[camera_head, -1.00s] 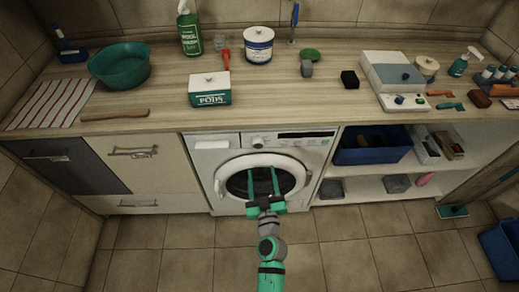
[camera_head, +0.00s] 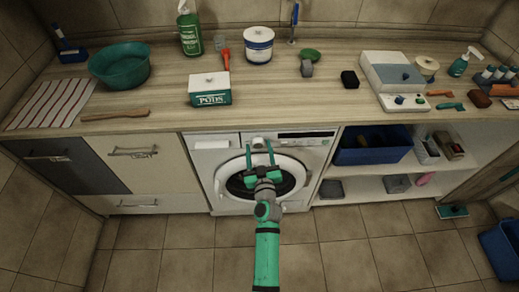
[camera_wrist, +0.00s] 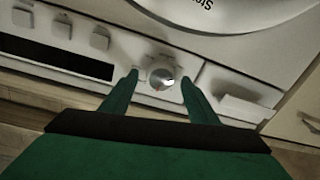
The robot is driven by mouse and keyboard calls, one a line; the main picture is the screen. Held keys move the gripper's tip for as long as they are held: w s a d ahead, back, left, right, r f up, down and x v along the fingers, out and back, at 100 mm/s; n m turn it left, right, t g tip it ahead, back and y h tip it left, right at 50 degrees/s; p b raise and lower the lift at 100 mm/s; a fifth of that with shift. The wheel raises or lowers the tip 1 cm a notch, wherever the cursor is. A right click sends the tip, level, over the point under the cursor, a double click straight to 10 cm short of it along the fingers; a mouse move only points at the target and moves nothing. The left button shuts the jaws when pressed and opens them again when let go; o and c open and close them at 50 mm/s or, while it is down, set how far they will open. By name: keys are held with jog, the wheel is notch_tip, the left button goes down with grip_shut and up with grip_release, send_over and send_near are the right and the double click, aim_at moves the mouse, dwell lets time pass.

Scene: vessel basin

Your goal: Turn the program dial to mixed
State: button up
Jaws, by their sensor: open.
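The program dial (camera_head: 258,143) is a small round knob on the front panel of the white washing machine (camera_head: 205,165), left of its dark display. In the wrist view the dial (camera_wrist: 160,77) is silvery with a small red mark on its face. My gripper (camera_head: 259,146) is open in front of the panel. In the wrist view the green fingers of my gripper (camera_wrist: 158,80) stand one on each side of the dial, with gaps. I cannot tell how deep the fingertips reach. The program labels are not readable.
The machine's round door (camera_head: 300,172) is closed below the panel. The detergent drawer (camera_head: 211,142) is left of the dial. Buttons (camera_wrist: 62,28) sit beside the display (camera_wrist: 50,57). The wooden counter (camera_head: 290,105) overhangs the panel, with a pods box (camera_head: 210,97) near its edge.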

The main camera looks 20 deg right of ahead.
jog(key=c, duration=1.1)
jog(key=shift+o, duration=0.3)
jog(key=shift+d, duration=0.1)
jog(key=shift+m, duration=0.3)
